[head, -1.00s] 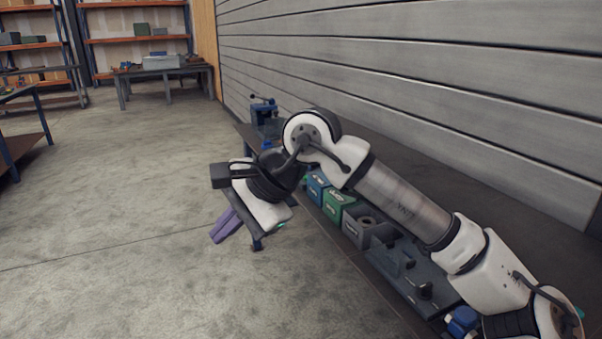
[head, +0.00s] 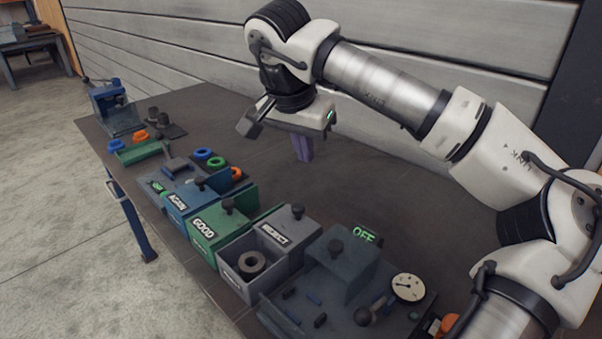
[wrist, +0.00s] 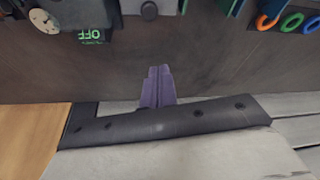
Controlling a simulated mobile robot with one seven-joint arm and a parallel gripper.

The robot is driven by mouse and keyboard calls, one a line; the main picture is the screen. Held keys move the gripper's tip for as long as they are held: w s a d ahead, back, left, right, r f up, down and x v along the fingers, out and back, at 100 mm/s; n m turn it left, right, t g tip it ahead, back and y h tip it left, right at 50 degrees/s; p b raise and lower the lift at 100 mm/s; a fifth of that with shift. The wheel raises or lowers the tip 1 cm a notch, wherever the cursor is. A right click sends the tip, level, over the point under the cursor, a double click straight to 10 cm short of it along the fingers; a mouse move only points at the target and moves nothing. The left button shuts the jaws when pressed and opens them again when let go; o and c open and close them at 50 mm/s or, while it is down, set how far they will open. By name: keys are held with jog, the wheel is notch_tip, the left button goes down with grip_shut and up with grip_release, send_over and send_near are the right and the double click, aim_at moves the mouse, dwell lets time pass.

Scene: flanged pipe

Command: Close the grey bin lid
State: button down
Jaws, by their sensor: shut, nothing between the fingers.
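The grey bin (head: 227,262) stands in the bin row on the bench and its near part is open, with a dark ring (head: 251,263) inside. Its grey lid (head: 290,222), with a dark knob and a REJECT label on its front, sits toward the back of the bin. In the wrist view part of the lid with its knob (wrist: 149,10) shows at the top edge. My gripper (head: 303,155) is shut and empty, its purple fingers pointing down behind the bins, apart from the lid. The fingers also show in the wrist view (wrist: 158,88).
The green GOOD bin (head: 205,236) and blue AGAIN bin (head: 176,206) stand to the left. A dark fixture with a gauge (head: 408,287) and a lit OFF sign (head: 363,234) is to the right. Bare bench (head: 265,165) lies behind the bins, before the slatted wall.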

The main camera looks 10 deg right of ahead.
jog(key=p, duration=0.2)
send_over(287, 221)
jog(key=w+d, duration=0.2)
jog(key=d, duration=0.2)
notch_tip(287, 221, down, 9)
jog(key=shift+a+f, duration=0.1)
jog(key=shift+a, duration=0.25)
jog(key=shift+s+a, duration=0.1)
